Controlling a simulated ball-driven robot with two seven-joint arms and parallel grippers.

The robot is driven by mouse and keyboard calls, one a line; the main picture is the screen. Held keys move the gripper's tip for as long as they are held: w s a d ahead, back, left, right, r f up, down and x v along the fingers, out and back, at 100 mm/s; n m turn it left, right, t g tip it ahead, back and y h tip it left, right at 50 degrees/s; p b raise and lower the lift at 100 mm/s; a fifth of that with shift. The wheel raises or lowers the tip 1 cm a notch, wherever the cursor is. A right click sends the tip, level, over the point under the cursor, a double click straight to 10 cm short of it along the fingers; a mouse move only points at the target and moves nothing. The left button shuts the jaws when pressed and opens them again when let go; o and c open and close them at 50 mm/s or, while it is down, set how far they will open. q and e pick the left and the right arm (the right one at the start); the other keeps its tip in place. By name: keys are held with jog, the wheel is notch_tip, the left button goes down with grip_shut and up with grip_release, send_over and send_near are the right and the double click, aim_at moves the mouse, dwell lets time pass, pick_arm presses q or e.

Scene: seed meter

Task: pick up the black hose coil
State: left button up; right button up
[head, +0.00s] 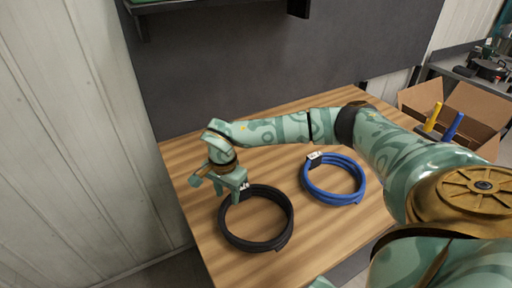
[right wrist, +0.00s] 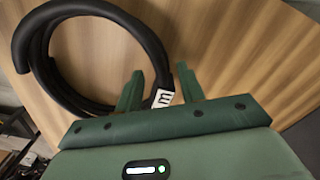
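The black hose coil (head: 260,245) lies flat on the wooden table, near its left side. My right gripper (head: 229,194) is over the coil's upper left rim in the head view. In the right wrist view, the gripper (right wrist: 160,70) is open, its two green fingers apart. The coil (right wrist: 148,38) has its right side, with a white tag (right wrist: 165,97) bearing a dark letter, in the gap between the fingers. I cannot tell whether either finger touches the hose.
A blue hose coil (head: 361,190) with a white-tagged dark block lies to the right on the table (head: 215,255). A dark panel (head: 250,70) rises behind the table.

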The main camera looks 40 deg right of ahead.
aim_at(228, 197)
notch_tip(228, 197, down, 4)
jog(key=shift+d+b, duration=0.15)
jog(key=shift+b, duration=0.25)
jog(key=shift+r, duration=0.1)
grip_shut()
